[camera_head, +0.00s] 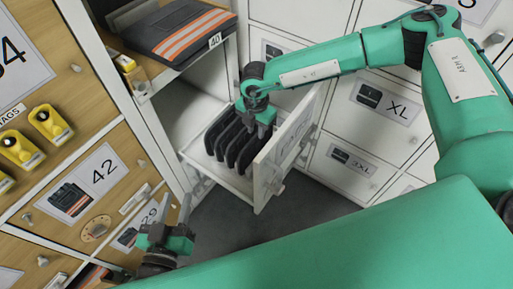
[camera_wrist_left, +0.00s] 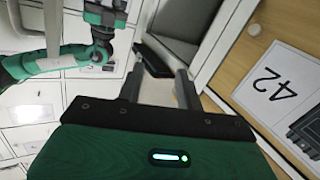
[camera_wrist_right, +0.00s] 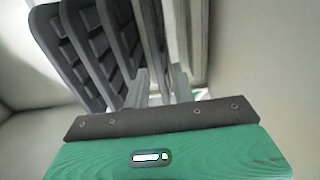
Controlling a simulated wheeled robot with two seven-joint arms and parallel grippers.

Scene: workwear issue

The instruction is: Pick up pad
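Several dark grey ribbed pads (camera_head: 228,145) stand upright in a row in the open white drawer (camera_head: 228,180). Their ribbed faces also show in the right wrist view (camera_wrist_right: 85,50). My right gripper (camera_head: 262,130) points down into the drawer at the pad nearest the drawer front. In the right wrist view its fingers (camera_wrist_right: 160,85) are a little apart, with a thin upright edge between or just beyond them; I cannot tell whether they grip it. My left gripper (camera_head: 177,208) is open and empty below the drawer's left side; its spread fingers show in the left wrist view (camera_wrist_left: 158,90).
The drawer front (camera_head: 285,150) stands close to my right gripper. Folded dark workwear with orange stripes (camera_head: 180,30) lies on a shelf above left. Wooden lockers (camera_head: 85,180) with yellow devices (camera_head: 48,122) are at left, white lockers (camera_head: 370,110) at right. Grey floor (camera_head: 300,205) below is clear.

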